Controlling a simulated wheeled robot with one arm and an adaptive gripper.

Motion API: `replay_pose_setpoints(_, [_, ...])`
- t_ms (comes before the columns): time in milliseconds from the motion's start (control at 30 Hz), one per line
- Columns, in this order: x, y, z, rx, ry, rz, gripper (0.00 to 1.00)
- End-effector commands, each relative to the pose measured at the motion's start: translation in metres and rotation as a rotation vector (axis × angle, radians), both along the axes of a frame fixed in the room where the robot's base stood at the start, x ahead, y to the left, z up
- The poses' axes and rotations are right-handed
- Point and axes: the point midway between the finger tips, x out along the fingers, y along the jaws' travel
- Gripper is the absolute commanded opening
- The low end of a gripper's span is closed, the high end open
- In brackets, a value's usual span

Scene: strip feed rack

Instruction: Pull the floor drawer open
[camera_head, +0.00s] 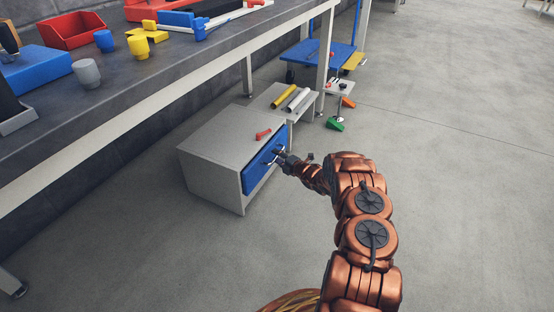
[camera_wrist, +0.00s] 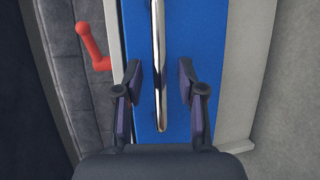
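The floor drawer has a blue front (camera_head: 258,171) and sits in a low grey cabinet (camera_head: 213,160) on the floor. The front looks flush with the cabinet. In the wrist view the blue front (camera_wrist: 200,45) fills the middle, with a long silver bar handle (camera_wrist: 158,60) running down it. My gripper (camera_head: 280,154) is at the drawer front in the head view. In the wrist view my gripper (camera_wrist: 160,78) is open, with one finger on each side of the bar and a gap on both sides. The fingers partly hide the blue front.
A red crank-shaped piece (camera_head: 263,134) lies on the cabinet top. A low grey shelf (camera_head: 270,99) with yellow and white rolls stands behind. The long workbench (camera_head: 150,84) overhangs at left. Floor (camera_head: 450,200) to the right is clear.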

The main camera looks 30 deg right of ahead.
Motion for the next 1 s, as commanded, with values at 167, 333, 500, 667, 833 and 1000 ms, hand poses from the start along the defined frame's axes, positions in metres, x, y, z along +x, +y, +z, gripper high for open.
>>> replay_pose_setpoints(167, [0.0084,0.0016,-0.002,0.001,0.0,0.0,0.39])
replay_pose_setpoints(333, [0.0097,0.0017,-0.0018,0.002,0.0,-0.001,0.39])
replay_pose_setpoints(500, [0.0096,0.0015,-0.0016,0.002,0.0,-0.001,0.37])
replay_pose_setpoints(667, [0.0094,0.0015,-0.0017,0.002,0.0,-0.001,0.2])
replay_pose_setpoints(833, [0.0095,0.0014,-0.0016,0.002,0.0,-0.001,0.03])
replay_pose_setpoints(1000, [0.0095,0.0014,-0.0017,0.002,0.0,-0.001,0.0])
